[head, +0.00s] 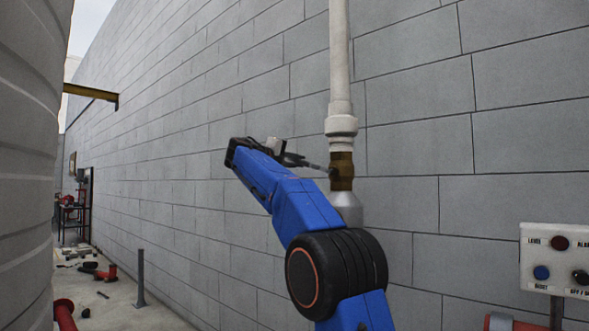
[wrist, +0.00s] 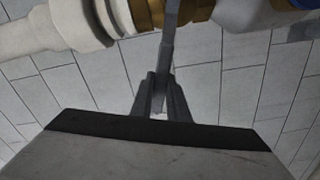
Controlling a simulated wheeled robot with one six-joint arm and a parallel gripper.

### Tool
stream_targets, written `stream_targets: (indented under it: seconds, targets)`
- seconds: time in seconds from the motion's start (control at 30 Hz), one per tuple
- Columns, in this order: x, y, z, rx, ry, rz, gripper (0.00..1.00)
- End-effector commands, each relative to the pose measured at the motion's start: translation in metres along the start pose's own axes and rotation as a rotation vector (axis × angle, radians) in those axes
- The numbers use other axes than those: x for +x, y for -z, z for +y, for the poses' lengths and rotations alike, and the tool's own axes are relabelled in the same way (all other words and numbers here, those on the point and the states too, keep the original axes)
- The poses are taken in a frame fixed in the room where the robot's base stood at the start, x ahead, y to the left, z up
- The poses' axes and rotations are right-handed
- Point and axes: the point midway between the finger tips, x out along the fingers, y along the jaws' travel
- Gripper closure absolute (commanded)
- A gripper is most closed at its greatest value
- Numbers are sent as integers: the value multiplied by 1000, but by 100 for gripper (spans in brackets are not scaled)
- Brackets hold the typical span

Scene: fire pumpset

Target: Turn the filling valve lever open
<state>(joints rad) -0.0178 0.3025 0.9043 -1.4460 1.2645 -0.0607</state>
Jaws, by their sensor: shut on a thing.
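The filling valve is a brass body (head: 342,171) on a vertical white pipe (head: 340,60) in front of the grey block wall. In the wrist view the brass valve (wrist: 198,10) is at the top, between a white fitting (wrist: 85,22) and a grey part. The grey valve lever (wrist: 168,45) runs down from the valve to my gripper (wrist: 163,90). My gripper is shut on the lever, its two dark fingers on either side of it. In the head view my gripper (head: 305,162) is beside the valve on its left, partly hidden by my blue arm.
A control box (head: 556,260) with knobs and buttons stands at the lower right. A large ribbed tank (head: 28,150) fills the left edge. Red pipe parts (head: 64,312) and loose items lie on the floor at lower left. A yellow beam (head: 90,92) juts from the wall.

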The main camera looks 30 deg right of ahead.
Motion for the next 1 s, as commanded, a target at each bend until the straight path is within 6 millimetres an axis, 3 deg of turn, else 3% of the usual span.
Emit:
stream_targets:
  seconds: [0.47, 1.0]
  targets:
    - [0, -13, 56, 454, -2, 2, 100]
    - [-1, -52, 103, 954, -1, 4, 100]
